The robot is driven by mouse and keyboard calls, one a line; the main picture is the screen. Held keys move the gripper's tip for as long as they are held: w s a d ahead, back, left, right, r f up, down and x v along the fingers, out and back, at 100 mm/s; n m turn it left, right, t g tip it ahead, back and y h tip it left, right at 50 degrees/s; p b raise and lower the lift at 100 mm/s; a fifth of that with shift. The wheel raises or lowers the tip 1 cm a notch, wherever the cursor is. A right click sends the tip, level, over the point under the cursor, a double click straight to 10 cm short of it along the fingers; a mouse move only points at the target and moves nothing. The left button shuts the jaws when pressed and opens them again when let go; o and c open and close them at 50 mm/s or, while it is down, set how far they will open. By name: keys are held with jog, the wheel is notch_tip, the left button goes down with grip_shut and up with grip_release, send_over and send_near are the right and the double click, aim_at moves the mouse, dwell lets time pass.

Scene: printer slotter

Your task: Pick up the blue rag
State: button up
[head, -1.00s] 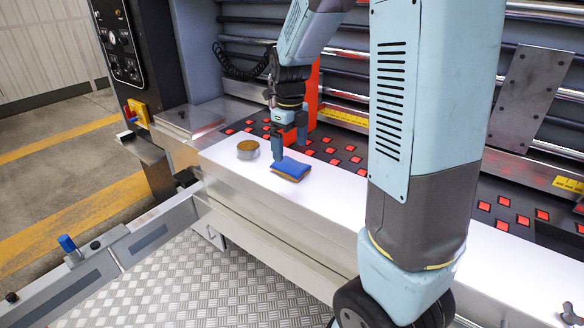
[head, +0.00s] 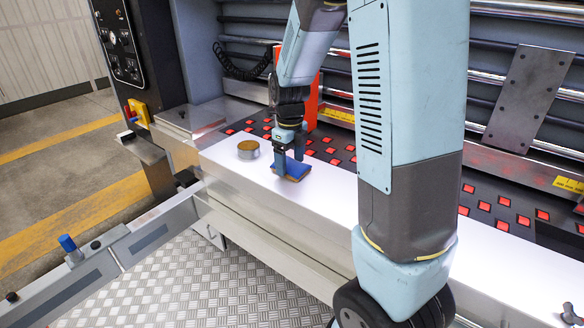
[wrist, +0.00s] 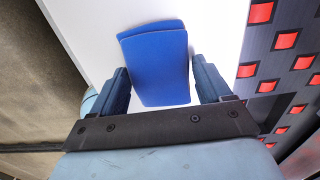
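The blue rag (head: 295,171) lies on the white ledge (head: 330,197) of the machine and looks like a folded pad with a brown underside. In the wrist view the blue rag (wrist: 156,62) sits between the two fingers of my gripper (wrist: 160,84). Gaps show on both sides of it, so the fingers are open and do not visibly touch it. In the head view my gripper (head: 290,158) points down at the rag, and its fingers partly cover it. Fingertip height above the ledge is hard to tell.
A round tin with a brown top (head: 248,150) stands on the ledge just left of the rag. Behind is a dark bed with red squares (head: 334,160) and an orange-red upright part (head: 312,100).

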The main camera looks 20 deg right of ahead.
aim_at(290, 164)
jog(key=c, duration=0.7)
jog(key=shift+r, duration=0.2)
notch_tip(290, 164, up, 3)
jog(key=shift+s+r, duration=0.15)
jog(key=s+r, duration=0.9)
jog(key=s, duration=0.4)
jog(key=shift+s+a+r, duration=0.15)
jog(key=shift+s+a, duration=0.2)
jog(key=shift+a, duration=0.1)
jog(key=o, duration=0.5)
jog(key=c, duration=0.3)
